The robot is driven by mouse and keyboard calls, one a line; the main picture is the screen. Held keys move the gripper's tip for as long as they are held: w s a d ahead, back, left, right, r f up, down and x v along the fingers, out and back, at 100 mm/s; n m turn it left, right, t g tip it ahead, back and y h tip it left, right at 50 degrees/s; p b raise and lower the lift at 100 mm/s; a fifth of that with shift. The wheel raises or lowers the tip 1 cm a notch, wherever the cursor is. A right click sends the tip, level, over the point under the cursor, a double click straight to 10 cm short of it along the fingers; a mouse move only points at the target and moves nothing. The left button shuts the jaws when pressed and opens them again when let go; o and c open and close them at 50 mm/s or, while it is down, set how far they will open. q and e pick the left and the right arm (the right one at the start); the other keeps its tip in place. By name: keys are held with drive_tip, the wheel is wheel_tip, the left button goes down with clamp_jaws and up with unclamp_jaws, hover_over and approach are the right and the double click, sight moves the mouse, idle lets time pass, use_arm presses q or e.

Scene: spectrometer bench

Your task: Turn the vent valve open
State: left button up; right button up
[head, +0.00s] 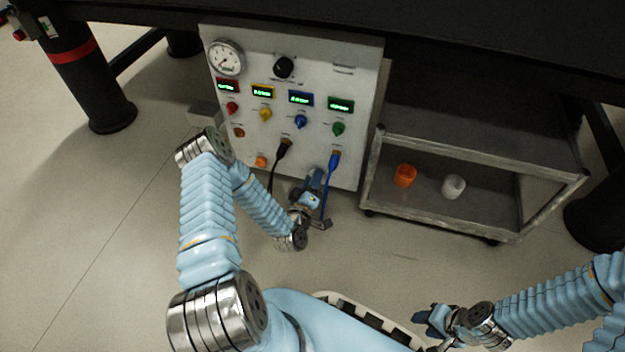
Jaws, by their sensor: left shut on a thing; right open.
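The instrument panel (352,95) is a pale upright face with a gauge, displays and knobs. My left gripper (317,180) is at the panel's lower edge, beside a hanging blue cable (329,190). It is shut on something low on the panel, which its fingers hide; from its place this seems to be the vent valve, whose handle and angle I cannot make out. The blue cable hangs nearly straight and seems free of the fingers. My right gripper (432,320) is open and empty above the floor at the lower right, well away from the panel.
A black knob (284,67) sits near the round gauge (226,57). A black cable (284,150) hangs left of my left gripper. A grey cart (480,150) stands right of the panel, with an orange cup (405,175) and a white cup (453,187). Floor in front is clear.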

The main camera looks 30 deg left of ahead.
use_arm(q)
drive_tip(key=shift+s+f, duration=0.1)
idle(0.4)
drive_tip(key=o, duration=1)
drive_tip(key=shift+o, duration=0.2)
